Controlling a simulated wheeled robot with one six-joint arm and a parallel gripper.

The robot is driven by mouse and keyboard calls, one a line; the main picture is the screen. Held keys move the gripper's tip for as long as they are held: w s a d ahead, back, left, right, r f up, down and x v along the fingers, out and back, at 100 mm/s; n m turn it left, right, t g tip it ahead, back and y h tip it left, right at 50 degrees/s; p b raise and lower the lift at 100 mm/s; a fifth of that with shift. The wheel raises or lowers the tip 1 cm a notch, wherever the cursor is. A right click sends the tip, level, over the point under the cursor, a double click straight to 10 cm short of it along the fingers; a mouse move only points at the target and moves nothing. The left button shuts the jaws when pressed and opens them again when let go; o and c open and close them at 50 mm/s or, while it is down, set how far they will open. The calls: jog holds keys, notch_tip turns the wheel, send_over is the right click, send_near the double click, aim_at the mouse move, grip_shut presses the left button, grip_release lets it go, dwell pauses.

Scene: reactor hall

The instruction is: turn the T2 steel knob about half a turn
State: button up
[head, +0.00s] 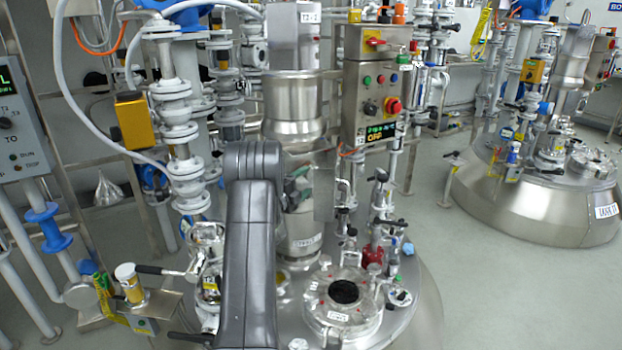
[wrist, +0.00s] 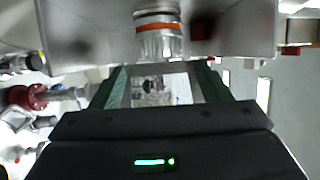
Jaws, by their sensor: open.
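A short, ribbed steel cylinder with an orange ring (wrist: 160,38) sticks out of a grey metal housing in the wrist view. It looks like the steel knob, but I can read no T2 mark on it. My gripper (wrist: 163,75) is open, its green-lined fingers to either side and a little short of the cylinder, with a visible gap. In the head view my gripper (head: 298,186) is partly hidden behind my grey arm, left of the steel control box (head: 358,85). I cannot make out the steel knob there.
The control box has buttons, a black knob (head: 370,108), a red emergency stop (head: 392,105) and a lit display. The steel vessel neck (head: 292,105) stands close behind my gripper. Valves and a round hatch (head: 342,295) lie below. Open floor (head: 520,290) is at right.

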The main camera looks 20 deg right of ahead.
aim_at(311, 177)
jog(key=shift+x, duration=2.2)
